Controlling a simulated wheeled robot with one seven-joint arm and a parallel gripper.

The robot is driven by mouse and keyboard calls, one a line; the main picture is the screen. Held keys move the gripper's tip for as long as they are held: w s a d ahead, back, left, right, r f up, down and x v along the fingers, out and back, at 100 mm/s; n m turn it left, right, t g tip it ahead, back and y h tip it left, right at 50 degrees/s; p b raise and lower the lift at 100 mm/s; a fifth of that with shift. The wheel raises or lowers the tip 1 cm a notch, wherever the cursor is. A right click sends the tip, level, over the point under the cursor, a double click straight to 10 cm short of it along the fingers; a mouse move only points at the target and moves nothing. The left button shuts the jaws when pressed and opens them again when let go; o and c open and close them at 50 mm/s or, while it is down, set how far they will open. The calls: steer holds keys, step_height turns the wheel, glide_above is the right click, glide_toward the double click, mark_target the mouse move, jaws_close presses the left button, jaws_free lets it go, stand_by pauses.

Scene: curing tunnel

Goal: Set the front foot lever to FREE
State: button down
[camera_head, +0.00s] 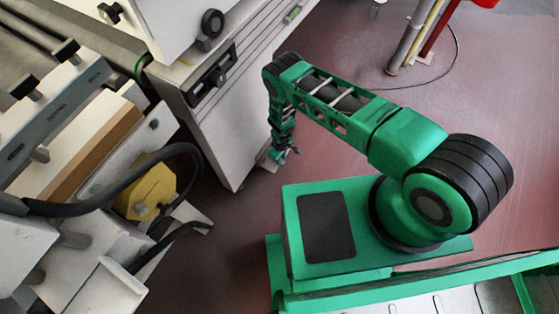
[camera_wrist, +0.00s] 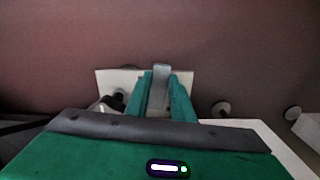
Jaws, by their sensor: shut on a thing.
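In the wrist view, the two green fingers of my gripper (camera_wrist: 163,88) are closed on a pale grey upright lever (camera_wrist: 160,70), with its top showing just beyond the fingertips. The lever stands in front of a whitish foot plate (camera_wrist: 108,78) near the floor. In the head view, my gripper (camera_head: 281,157) reaches down beside the bottom corner of the white machine cabinet (camera_head: 228,140). A small pale piece of the foot plate (camera_head: 267,161) shows there; the lever is too small to make out. Any FREE marking is not readable.
A dark caster part (camera_wrist: 117,98) sits left of the fingers in the wrist view. A yellow block (camera_head: 148,190) with black cables stands at left in the head view. Red and grey posts (camera_head: 415,40) stand at the back. The reddish floor (camera_head: 340,130) around my arm is mostly clear.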

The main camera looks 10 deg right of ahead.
steer(key=shift+w+d+n, duration=0.1)
steer(key=shift+w+n, duration=0.05)
steer(key=shift+n, duration=0.45)
steer(key=c, duration=1.5)
jaws_free()
steer(key=shift+w+d, duration=0.1)
step_height(320, 180, up, 11)
steer(key=shift+f, duration=0.15)
